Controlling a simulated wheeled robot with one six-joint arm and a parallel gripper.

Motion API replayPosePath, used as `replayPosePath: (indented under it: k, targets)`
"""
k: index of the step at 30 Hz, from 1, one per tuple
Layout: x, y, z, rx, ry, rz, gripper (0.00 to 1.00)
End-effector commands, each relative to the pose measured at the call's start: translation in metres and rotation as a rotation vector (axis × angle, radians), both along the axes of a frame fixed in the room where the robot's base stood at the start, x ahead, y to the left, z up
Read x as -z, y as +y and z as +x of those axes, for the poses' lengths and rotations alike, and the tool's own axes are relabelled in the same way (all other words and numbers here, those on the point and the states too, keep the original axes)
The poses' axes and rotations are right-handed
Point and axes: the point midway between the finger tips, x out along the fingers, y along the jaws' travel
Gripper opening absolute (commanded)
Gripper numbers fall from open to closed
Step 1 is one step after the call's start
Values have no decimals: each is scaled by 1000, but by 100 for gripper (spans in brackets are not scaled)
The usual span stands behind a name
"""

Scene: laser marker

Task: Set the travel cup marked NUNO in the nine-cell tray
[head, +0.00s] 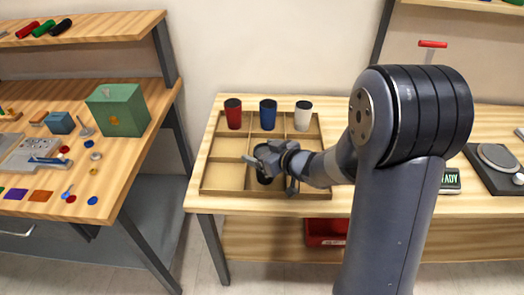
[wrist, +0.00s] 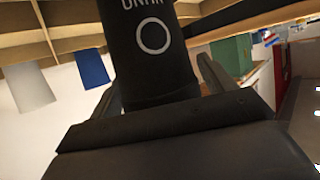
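A dark travel cup (wrist: 150,65) with a white ring and partly cut-off white lettering fills the middle of the wrist view, where the picture is upside down. The visible letters appear consistent with NUNO. In the head view its lower part (head: 264,179) shows in the middle of the tray; its top is hidden by my gripper. My gripper (wrist: 160,75) has a finger on each side of the cup, with a narrow gap at the right finger. The nine-cell tray (head: 226,186) is wooden and lies on the bench. Whether the cup's base touches the tray floor is hard to tell.
Red (head: 233,115), blue (head: 268,115) and white (head: 303,116) cups stand in the tray's back row. A green box (head: 118,110) stands on the left bench.

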Motion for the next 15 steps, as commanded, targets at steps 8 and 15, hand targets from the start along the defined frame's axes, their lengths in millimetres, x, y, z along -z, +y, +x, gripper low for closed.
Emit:
replayPosePath:
  k: [8, 15]
  targets:
    - [0, 0, 0, 0, 0, 0, 84]
    - [-11, -12, -11, 4, -1, 0, 84]
